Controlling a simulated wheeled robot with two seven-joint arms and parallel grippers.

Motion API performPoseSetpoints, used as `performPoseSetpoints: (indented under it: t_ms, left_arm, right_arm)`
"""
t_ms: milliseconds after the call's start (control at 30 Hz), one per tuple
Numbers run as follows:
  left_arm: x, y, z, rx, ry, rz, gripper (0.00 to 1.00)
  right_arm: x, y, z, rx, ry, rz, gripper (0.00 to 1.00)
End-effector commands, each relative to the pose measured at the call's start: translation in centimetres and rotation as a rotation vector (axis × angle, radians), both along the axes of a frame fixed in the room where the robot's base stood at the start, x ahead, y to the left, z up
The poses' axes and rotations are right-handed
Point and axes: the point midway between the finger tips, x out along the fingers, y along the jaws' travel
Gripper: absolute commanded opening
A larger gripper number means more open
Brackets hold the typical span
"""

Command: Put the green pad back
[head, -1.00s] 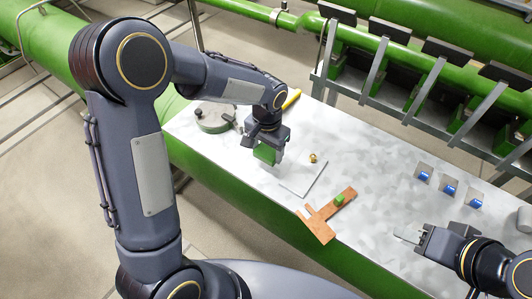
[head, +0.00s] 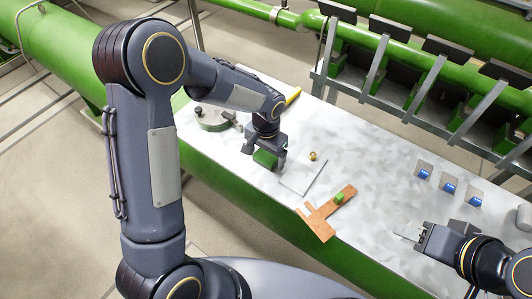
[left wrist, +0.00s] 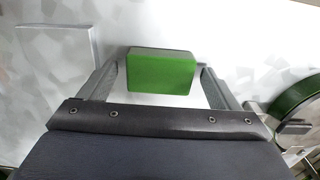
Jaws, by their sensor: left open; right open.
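The green pad (head: 264,159), a bright green block, is at the table's near edge, left of a thin light plate. My left gripper (head: 266,157) is over it, pointing down. In the left wrist view the green pad (left wrist: 161,72) lies between the two fingertips, with a narrow gap on each side, so the gripper is open around it. The head view does not clearly show whether its underside touches the table. My right gripper (head: 408,237) is open and empty at the right.
The thin light plate (head: 303,178) lies right of the left gripper, with a small brass part (head: 313,156) beside it. A round green-grey device (head: 212,119) and a yellow rod (head: 292,97) are behind. Several blue-faced blocks (head: 448,187) stand at right. The middle of the table (head: 380,170) is clear.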

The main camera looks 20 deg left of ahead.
Motion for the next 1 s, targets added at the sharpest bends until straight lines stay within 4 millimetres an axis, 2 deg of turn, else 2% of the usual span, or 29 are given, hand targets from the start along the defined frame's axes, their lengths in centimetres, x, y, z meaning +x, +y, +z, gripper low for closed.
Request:
performPoseSetpoints:
  t_ms: [200, 267, 700, 833, 1000]
  left_arm:
    - [0.0, 0.0, 0.7, 0.0, 0.0, 0.0, 0.84]
    - [0.1, 0.0, 1.1, -0.001, -0.003, 0.001, 0.84]
    - [0.1, -0.1, 9.9, -0.002, -0.005, 0.0, 0.84]
    - [0.1, -0.1, 11.5, -0.001, -0.002, -0.001, 0.84]
    - [0.0, 0.0, 12.3, 0.0, 0.0, -0.001, 0.84]
  right_arm:
    - [0.0, 0.0, 0.7, 0.0, 0.0, 0.0, 0.44]
    - [0.0, 0.0, 0.2, 0.0, 0.0, 0.0, 0.44]
    - [0.0, 0.0, -0.4, 0.0, 0.0, 0.0, 0.44]
    - [0.0, 0.0, -0.5, 0.0, 0.0, 0.0, 0.44]
    - [0.0, 0.0, -0.5, 0.0, 0.0, 0.0, 0.44]
